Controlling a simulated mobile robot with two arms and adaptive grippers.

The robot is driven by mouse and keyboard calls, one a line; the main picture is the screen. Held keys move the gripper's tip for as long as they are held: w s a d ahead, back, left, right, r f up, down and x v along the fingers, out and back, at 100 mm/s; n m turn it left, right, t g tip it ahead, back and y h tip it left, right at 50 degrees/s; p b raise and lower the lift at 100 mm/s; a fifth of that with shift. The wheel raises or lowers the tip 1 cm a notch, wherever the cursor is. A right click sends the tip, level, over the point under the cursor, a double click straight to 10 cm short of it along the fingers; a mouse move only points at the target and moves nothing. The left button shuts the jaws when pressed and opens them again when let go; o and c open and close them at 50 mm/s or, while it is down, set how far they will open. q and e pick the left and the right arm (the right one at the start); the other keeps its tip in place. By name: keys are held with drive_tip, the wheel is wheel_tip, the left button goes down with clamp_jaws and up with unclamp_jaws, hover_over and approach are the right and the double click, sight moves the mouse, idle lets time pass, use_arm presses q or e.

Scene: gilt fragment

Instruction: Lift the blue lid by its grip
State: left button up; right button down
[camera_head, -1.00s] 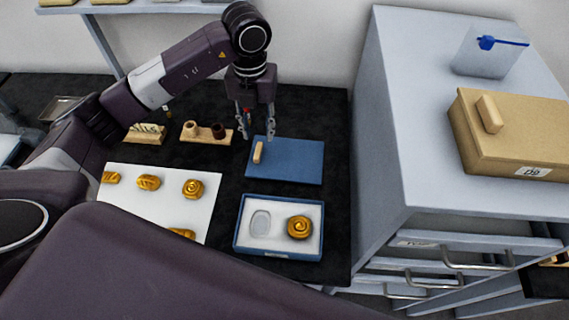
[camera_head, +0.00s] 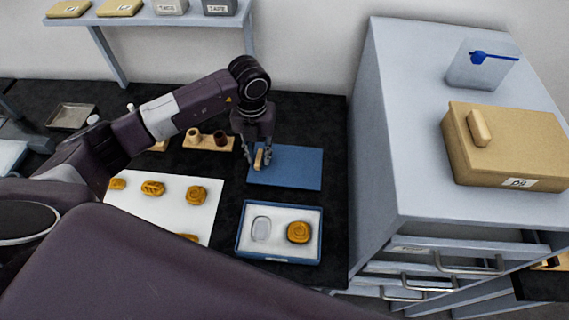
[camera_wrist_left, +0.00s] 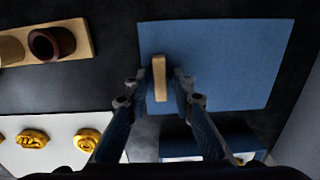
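The blue lid (camera_head: 292,168) lies flat on the dark worktop, with a small wooden grip (camera_head: 259,159) near its left edge. My left gripper (camera_head: 259,160) is down at the lid, pointing downward. In the left wrist view, its two fingers stand on either side of the grip (camera_wrist_left: 159,78); the left finger looks close to it and a small gap shows on the right. The fingers are apart, and I cannot see firm contact. The lid (camera_wrist_left: 215,60) also fills the middle of that view. My right gripper is not in view.
A blue box (camera_head: 279,258) with a white insert holds a golden spiral piece below the lid. A white sheet (camera_head: 165,213) with several golden pieces lies to the left. A wooden holder (camera_head: 208,143) stands behind. A grey cabinet (camera_head: 400,120) bounds the right side.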

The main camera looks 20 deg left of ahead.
use_arm(q)
clamp_jaws()
drive_tip(key=shift+r, duration=0.15)
drive_tip(key=shift+w+r, duration=0.1)
drive_tip(key=shift+r, duration=0.1)
wheel_tip(320, 180, up, 25)
drive_tip(key=p, duration=0.2)
drive_tip(key=shift+r, duration=0.2)
